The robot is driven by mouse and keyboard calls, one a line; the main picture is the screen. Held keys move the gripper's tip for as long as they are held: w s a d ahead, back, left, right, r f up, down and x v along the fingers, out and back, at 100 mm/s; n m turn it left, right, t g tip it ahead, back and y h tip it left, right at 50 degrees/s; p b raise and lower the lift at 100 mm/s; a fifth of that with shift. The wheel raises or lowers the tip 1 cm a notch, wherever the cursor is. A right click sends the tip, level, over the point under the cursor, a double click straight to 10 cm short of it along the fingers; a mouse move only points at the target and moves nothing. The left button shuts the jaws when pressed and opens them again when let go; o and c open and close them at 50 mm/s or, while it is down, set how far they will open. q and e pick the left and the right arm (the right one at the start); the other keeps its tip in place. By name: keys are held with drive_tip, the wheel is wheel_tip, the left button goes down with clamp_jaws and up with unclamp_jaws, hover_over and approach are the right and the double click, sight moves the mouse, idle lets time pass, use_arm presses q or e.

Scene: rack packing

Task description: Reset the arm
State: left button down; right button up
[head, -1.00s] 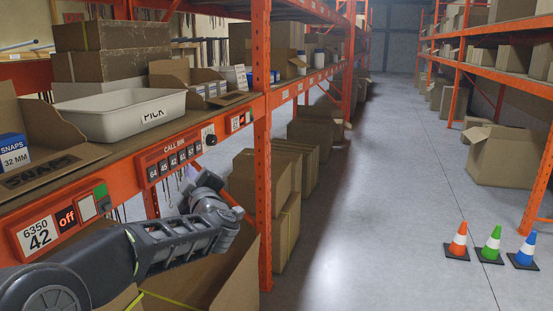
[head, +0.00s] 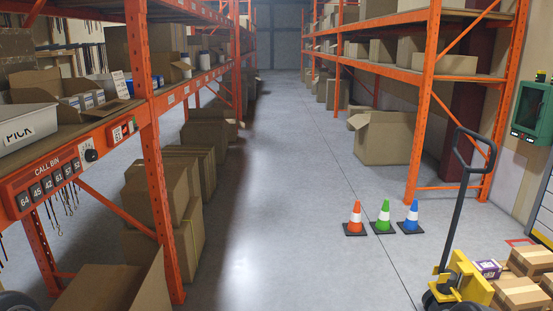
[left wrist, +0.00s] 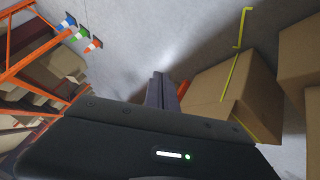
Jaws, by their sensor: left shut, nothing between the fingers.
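My left gripper (left wrist: 160,90) shows in the left wrist view with its dark fingers together and nothing between them. It hangs over the grey floor, beside a cardboard box (left wrist: 228,85) to its right; the gap between them is hard to judge. In the head view only a small dark piece of my left arm shows at the bottom left corner, and its gripper is out of that view. My right gripper is in neither view.
The orange rack (head: 147,150) stands at left, holding the white PICK bin (head: 25,128). Boxes (head: 160,205) stand on the floor by it. Orange (head: 355,220), green (head: 383,218) and blue cones (head: 411,218) stand right of the open aisle. A yellow pallet jack (head: 465,280) is at lower right.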

use_arm(q)
drive_tip(key=s+d+f+m+g+h, duration=0.1)
drive_tip(key=s+d+f+g, duration=0.1)
drive_tip(key=s+f, duration=0.3)
drive_tip(key=s+d+f+m+g+h, duration=0.1)
drive_tip(key=s+d+f+g, duration=0.2)
drive_tip(key=s, duration=1)
drive_tip(key=s+d+f+m+g, duration=0.1)
drive_tip(key=s+d+f+g, duration=0.1)
drive_tip(key=s+d+f, duration=0.4)
drive_tip(key=s+f, duration=0.1)
drive_tip(key=s, duration=0.2)
drive_tip(key=shift+s+m+g+h, duration=0.15)
drive_tip(key=shift+m+g+h, duration=0.15)
drive_tip(key=shift+g+h, duration=0.1)
drive_tip(key=shift+a, duration=0.15)
